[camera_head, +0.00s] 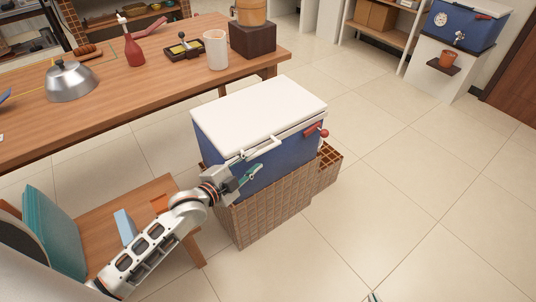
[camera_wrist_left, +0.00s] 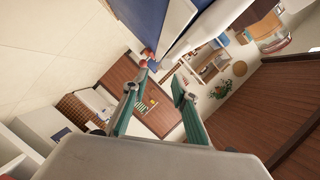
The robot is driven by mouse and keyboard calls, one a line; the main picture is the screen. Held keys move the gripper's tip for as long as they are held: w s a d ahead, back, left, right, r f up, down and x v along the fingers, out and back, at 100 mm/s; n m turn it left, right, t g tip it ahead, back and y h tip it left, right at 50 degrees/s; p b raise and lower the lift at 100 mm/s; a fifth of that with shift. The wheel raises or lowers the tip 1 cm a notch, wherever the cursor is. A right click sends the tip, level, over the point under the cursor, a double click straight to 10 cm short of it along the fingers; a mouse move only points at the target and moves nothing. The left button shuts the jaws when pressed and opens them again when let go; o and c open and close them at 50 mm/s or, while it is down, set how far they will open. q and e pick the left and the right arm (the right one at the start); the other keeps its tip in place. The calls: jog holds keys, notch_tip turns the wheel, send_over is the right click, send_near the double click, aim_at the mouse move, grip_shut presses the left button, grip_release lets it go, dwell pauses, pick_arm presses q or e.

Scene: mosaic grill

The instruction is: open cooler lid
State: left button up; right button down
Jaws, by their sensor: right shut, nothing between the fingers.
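The cooler has a blue body (camera_head: 287,160) and a white lid (camera_head: 258,105) that lies flat and closed on it in the head view. A pale handle (camera_head: 262,147) runs along the lid's front edge. My left gripper (camera_head: 258,170) is at the cooler's front face, just below the handle. In the left wrist view its two teal fingers (camera_wrist_left: 161,76) are apart with nothing seen between them. That view also shows the blue body (camera_wrist_left: 138,14) and white lid (camera_wrist_left: 196,36) beyond the fingertips. Only the tip of my right gripper (camera_head: 373,297) shows at the bottom edge, away from the cooler.
The cooler stands on a tiled block (camera_head: 262,212). A red tap (camera_head: 322,132) sticks out at its right. A wooden table (camera_head: 130,90) with several items is behind left. A chair (camera_head: 130,208) stands at left. The floor at right is clear.

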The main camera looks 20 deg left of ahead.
aim_at(263, 152)
pick_arm(q)
jog(key=shift+w, duration=0.4)
jog(key=shift+b+x, duration=0.65)
jog(key=shift+x, duration=2.95)
grip_shut()
